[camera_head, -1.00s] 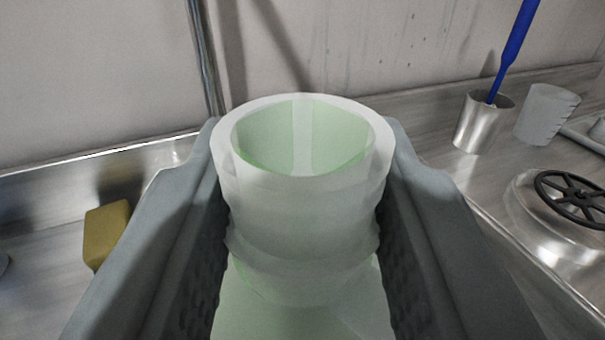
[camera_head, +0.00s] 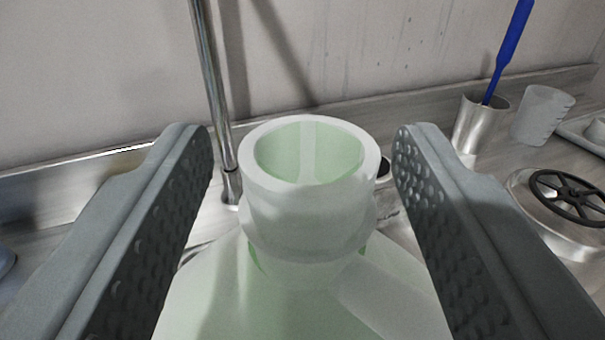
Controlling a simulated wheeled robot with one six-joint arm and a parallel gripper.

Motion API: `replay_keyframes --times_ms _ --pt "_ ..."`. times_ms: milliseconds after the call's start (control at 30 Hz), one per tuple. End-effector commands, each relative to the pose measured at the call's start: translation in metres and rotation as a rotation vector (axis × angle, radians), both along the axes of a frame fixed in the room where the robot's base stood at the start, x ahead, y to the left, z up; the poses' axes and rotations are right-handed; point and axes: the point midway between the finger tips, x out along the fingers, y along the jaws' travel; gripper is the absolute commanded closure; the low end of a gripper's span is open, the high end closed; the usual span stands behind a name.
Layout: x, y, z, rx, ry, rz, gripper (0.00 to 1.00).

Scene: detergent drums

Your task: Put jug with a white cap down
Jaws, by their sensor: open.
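The jug (camera_head: 310,235) is pale, translucent and greenish, with a wide white ring-shaped neck whose top looks open. I see no separate closed cap on it. It stands upright in the middle of the view, and its lower body is cut off by the frame's bottom edge. My gripper (camera_head: 304,150) is open, with one finger on each side of the jug's neck. There is a visible gap between each finger and the neck. What the jug's base rests on is hidden.
A metal cup (camera_head: 477,125) holding a blue-handled tool (camera_head: 510,45) stands at the right. Beside it is a translucent beaker (camera_head: 542,114). A drum lid with a black handwheel (camera_head: 572,196) is at the right edge. A vertical metal pipe (camera_head: 212,85) and the wall are behind.

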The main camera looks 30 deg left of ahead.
Motion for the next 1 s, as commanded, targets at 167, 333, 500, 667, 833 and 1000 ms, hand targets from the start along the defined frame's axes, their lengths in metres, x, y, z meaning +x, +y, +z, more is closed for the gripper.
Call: replay_keyframes --times_ms 167,333,500,667,833,1000 --pt "-0.028 -0.017 0.002 0.000 -0.001 -0.002 0.47" --pt "-0.054 -0.031 0.001 0.000 -0.002 -0.001 0.47" --pt "-0.076 -0.043 0.001 -0.001 -0.002 -0.002 0.47" --pt "-0.089 -0.050 0.000 -0.001 0.000 -0.001 0.47" --pt "-0.095 -0.053 0.001 0.000 -0.001 0.000 0.47" --pt "-0.095 -0.053 0.001 0.000 -0.001 0.000 0.47"
